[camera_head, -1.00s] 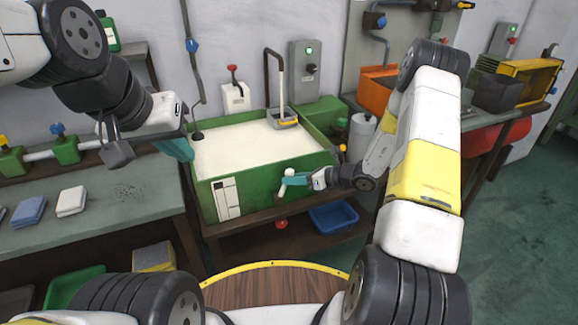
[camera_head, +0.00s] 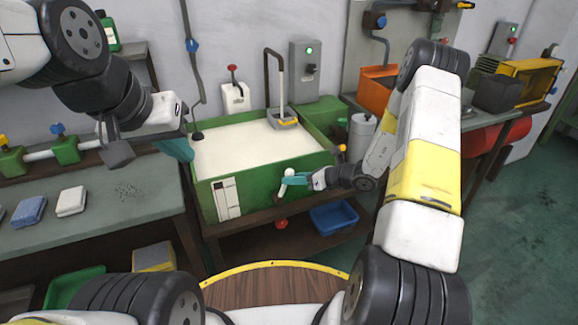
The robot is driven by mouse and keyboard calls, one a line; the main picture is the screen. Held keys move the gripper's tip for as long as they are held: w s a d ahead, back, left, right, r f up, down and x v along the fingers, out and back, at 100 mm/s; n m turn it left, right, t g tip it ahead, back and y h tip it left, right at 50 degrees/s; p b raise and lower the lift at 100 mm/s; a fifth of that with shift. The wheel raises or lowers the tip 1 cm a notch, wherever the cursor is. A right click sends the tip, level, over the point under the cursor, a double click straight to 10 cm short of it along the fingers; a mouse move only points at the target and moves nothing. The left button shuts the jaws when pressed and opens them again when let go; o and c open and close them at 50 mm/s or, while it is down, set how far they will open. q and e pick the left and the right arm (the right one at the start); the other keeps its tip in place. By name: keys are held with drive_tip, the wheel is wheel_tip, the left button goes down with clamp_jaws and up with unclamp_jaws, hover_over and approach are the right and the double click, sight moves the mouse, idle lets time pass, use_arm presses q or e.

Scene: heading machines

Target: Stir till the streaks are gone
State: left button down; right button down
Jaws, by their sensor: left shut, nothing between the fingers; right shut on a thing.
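A green tank (camera_head: 265,181) on a dark stand holds a cream-coloured liquid (camera_head: 250,145). The surface looks even; I cannot make out streaks at this size. My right gripper (camera_head: 291,181) is at the tank's front wall, with its teal fingers shut on a small white handle-like piece (camera_head: 289,174). Whether that piece is fixed to the tank or loose, I cannot tell. My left gripper (camera_head: 175,149) is at the tank's left edge, its teal fingers shut and empty. A dark round-ended piece (camera_head: 197,136) shows just beside it at the liquid's left edge.
A grey pump unit with a bent pipe (camera_head: 284,115) stands at the tank's back right. A blue bin (camera_head: 333,217) sits on the shelf below. The bench (camera_head: 120,205) at left holds folded cloths (camera_head: 71,201) and dark specks. An orange bin (camera_head: 375,86) stands behind right.

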drive_tip(key=shift+r, duration=0.1)
idle(0.4)
drive_tip(key=shift+s+a+r+h, duration=0.1)
drive_tip(key=shift+a+r+h, duration=0.05)
drive_tip(key=shift+a+h, duration=0.2)
drive_tip(key=c, duration=1.4)
unclamp_jaws()
drive_tip(key=shift+o, duration=0.2)
drive_tip(key=v, duration=0.7)
drive_tip(key=shift+s+d, duration=0.25)
drive_tip(key=shift+d, duration=0.05)
drive_tip(key=shift+r, duration=0.1)
